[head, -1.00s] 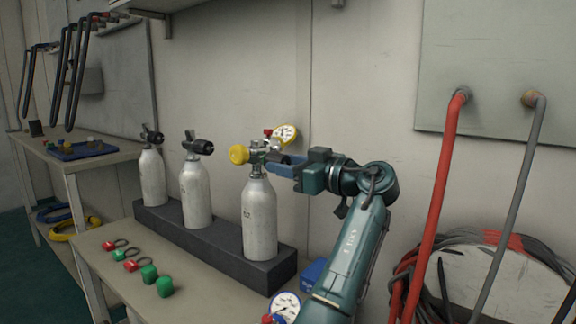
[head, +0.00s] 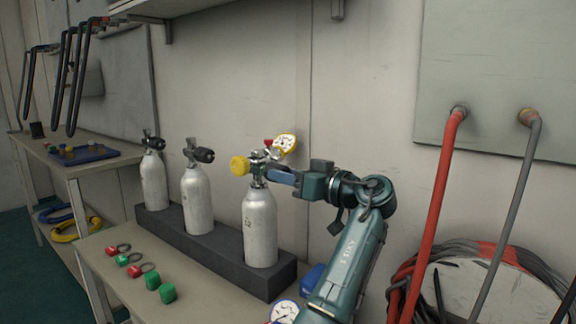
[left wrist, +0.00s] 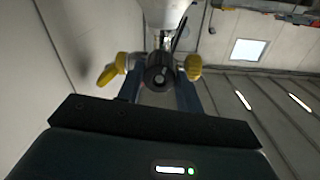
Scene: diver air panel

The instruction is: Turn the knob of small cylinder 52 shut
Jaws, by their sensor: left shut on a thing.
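Three pale cylinders stand in a row in a dark rack (head: 222,254). The right one (head: 260,232) has small dark markings that I cannot read for sure, and a metal valve with a yellow knob (head: 240,166) on its left and a yellow-rimmed gauge (head: 284,144) behind. My left gripper (head: 277,174) reaches in from the right at its valve and hides part of it. In the left wrist view a round black knob (left wrist: 158,76) sits between the blue fingers, which are shut on it. My right gripper is not in view.
The other two cylinders (head: 197,205) (head: 153,182) have black knobs. Red and green pieces (head: 152,281) lie on the bench front. Another gauge (head: 284,311) and a blue block (head: 312,278) are by my arm. Red (head: 440,190) and grey hoses hang at the right.

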